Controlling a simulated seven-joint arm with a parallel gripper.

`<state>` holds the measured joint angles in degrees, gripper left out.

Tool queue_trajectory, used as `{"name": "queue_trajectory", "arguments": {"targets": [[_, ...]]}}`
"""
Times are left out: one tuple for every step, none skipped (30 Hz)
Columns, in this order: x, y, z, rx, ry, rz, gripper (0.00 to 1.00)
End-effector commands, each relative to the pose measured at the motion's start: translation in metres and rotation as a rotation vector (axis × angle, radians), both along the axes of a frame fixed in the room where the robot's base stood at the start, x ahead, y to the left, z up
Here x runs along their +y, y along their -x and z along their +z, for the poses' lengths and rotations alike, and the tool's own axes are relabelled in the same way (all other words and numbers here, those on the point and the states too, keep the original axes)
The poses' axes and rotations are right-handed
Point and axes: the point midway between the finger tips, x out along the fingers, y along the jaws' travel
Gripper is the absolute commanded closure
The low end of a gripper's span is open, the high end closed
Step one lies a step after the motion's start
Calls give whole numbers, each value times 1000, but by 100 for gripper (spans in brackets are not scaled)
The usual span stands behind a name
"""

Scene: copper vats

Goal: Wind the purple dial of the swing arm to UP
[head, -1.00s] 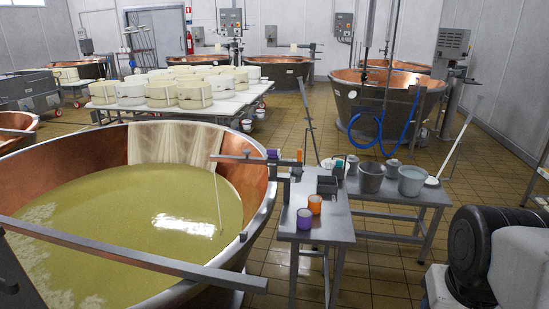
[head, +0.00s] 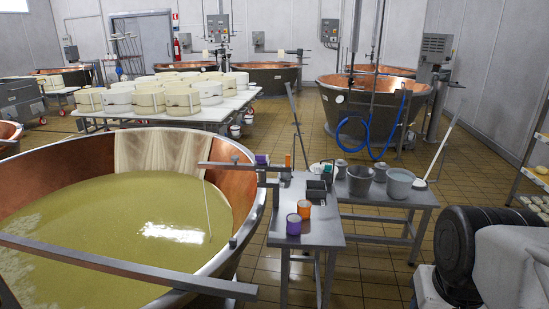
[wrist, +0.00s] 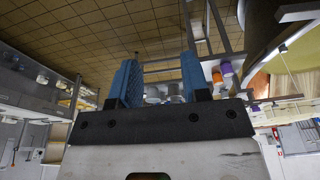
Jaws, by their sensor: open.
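The swing arm (head: 228,165) is a grey bar on a post at the right rim of the large copper vat, reaching left over the liquid with a thin white rod hanging from it. A small purple dial (head: 261,159) sits on top of the bar near the post, with an orange piece (head: 288,160) to its right. Its markings are too small to read. My gripper (wrist: 159,72) shows only in the wrist view, its two blue fingers apart, empty and far from the swing arm.
Grey buckets (head: 399,184) stand on the bench behind. Tiled floor (head: 365,268) is clear between.

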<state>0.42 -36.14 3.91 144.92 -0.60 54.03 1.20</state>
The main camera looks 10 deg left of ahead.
Motion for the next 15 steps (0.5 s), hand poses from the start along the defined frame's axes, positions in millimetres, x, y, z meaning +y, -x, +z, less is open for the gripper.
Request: {"name": "queue_trajectory", "arguments": {"targets": [[0, -2, 1, 1, -1, -3, 57], [1, -4, 3, 1, -1, -6, 57], [1, -7, 5, 2, -4, -11, 57], [2, -10, 7, 3, -5, -15, 57], [2, -13, 9, 4, -6, -20, 57], [3, -17, 12, 6, -9, -29, 57], [4, -22, 14, 8, -11, -37, 57], [4, -27, 18, 8, -14, -44, 57], [6, -33, 22, 10, -17, -56, 57], [7, -39, 25, 12, -20, -66, 57], [8, -45, 29, 13, -23, -76, 57], [10, -54, 34, 16, -27, -91, 57], [11, -60, 38, 18, -31, -103, 57], [12, -67, 42, 19, -34, -116, 57], [14, -76, 47, 23, -39, -132, 57]]}}
